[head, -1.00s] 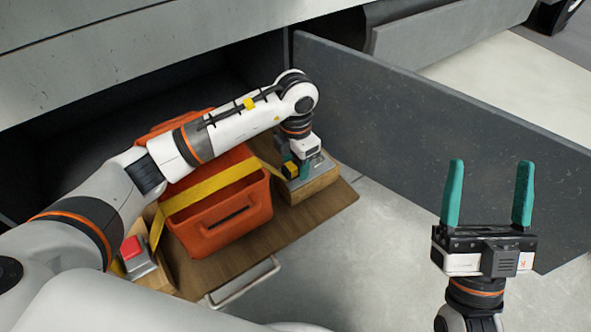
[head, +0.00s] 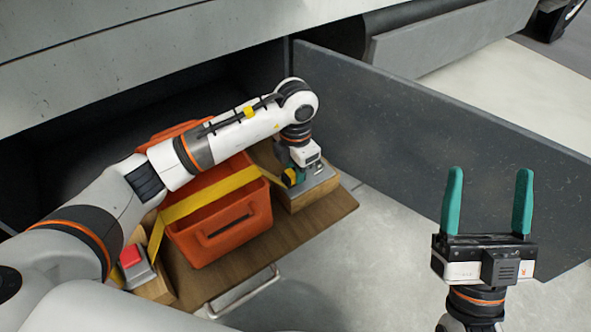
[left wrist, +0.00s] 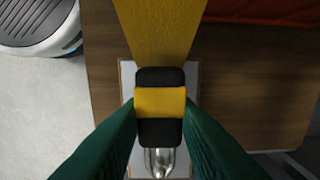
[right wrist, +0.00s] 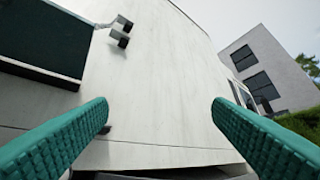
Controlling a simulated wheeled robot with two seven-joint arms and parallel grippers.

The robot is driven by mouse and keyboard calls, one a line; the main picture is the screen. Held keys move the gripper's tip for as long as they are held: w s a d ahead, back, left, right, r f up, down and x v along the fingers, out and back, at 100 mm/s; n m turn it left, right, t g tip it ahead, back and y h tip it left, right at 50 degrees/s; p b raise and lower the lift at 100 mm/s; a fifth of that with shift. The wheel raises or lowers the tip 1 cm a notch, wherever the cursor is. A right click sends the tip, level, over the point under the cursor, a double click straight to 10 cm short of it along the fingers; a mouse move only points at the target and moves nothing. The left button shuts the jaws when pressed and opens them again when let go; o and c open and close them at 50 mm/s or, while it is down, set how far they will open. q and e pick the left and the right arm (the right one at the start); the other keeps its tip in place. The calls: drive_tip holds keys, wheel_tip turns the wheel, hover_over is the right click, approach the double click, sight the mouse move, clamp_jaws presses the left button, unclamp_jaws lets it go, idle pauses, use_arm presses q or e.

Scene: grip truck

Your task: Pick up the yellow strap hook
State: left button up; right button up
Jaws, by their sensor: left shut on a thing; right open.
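The yellow strap hook (left wrist: 160,102), with black bands at both ends of its grip, sits between the green fingers of my left gripper (left wrist: 160,125), which is shut on it. Its metal hook end (left wrist: 158,162) points down the left wrist view over a grey metal plate. A yellow strap (left wrist: 160,28) runs from its other end. In the head view the left gripper (head: 292,176) is low over the plate (head: 318,184), and the strap (head: 215,192) crosses the orange crate (head: 220,225). Whether the hook touches the plate is unclear. My right gripper (head: 487,205) is open and empty.
The crate stands on a wooden board (head: 305,232) with a metal handle (head: 245,290) at its front. A red button block (head: 132,258) is at the left end of the strap. A dark grey panel (head: 440,140) stands behind the right gripper. Pale floor is clear at right.

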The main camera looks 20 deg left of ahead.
use_arm(q)
drive_tip(key=shift+r, duration=0.8)
wheel_tip(320, 180, up, 7)
drive_tip(key=p, duration=0.2)
drive_tip(key=shift+r+p, duration=0.15)
drive_tip(key=shift+p, duration=0.2)
drive_tip(key=shift+w+d+r, duration=0.15)
drive_tip(key=shift+w+r, duration=0.05)
drive_tip(key=shift+r, duration=0.2)
use_arm(e)
drive_tip(key=w+f+g+h, duration=0.2)
drive_tip(key=w+f+g, duration=0.2)
drive_tip(key=f+g, duration=0.3)
wheel_tip(320, 180, down, 2)
drive_tip(key=shift+w+d+f+g+h, duration=0.15)
drive_tip(key=shift+w+f+g+h, duration=0.1)
drive_tip(key=shift+g+h, duration=0.15)
use_arm(q)
drive_tip(key=shift+w+d, duration=0.1)
drive_tip(key=shift+w, duration=0.05)
drive_tip(key=shift+r+p, duration=1.7)
drive_tip(key=shift+r, duration=0.55)
use_arm(e)
drive_tip(key=s+d+f+g+h, duration=0.2)
drive_tip(key=s+f+g, duration=0.3)
drive_tip(key=f+g, duration=0.3)
drive_tip(key=shift+s+d+f+m+g+h, duration=0.3)
drive_tip(key=shift+d+f, duration=0.35)
drive_tip(key=shift+f, duration=0.75)
